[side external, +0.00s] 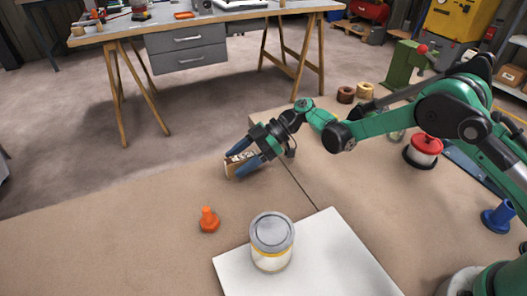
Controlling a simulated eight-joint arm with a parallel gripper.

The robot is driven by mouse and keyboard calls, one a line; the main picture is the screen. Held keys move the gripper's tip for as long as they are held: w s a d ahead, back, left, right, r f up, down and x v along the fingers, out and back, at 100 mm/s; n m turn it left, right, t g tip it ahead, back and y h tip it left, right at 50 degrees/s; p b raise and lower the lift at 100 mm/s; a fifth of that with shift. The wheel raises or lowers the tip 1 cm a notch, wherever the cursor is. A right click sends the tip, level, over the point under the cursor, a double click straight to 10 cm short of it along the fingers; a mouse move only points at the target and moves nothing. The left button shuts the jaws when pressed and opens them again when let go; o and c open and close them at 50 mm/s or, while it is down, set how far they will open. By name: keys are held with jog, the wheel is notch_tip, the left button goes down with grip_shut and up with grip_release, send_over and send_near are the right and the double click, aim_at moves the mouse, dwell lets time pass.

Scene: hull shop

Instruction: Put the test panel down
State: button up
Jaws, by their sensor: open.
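My gripper (243,161) is at the middle of the tan bench, with its blue fingers open. A small panel or block (239,157) with a pale face and wood-coloured edges, apparently the test panel, is between or just beyond the fingers. It looks upright on the bench, close to its far edge. The fingers partly hide it, and I cannot tell whether they touch it.
A lidded tin (271,250) stands on a white board (335,262) at the front. A small orange cone-like object (208,220) stands left of it. Bench at left is clear.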

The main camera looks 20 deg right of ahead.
jog(key=shift+r, duration=0.2)
jog(key=v, duration=1.1)
jog(key=shift+d+r, duration=0.15)
jog(key=shift+d, duration=0.2)
jog(key=s+d+r+m+t+h, duration=0.2)
jog(key=s+r+m+t+h, duration=0.1)
jog(key=s+r+m+h, duration=0.5)
jog(key=s+d+f+m+t+h, duration=0.1)
jog(key=s+d+m+t+h, duration=0.3)
jog(key=s+m, duration=0.5)
jog(key=d+m, duration=0.1)
jog(key=d, duration=0.1)
jog(key=shift+s+d, duration=0.15)
jog(key=shift+d, duration=0.25)
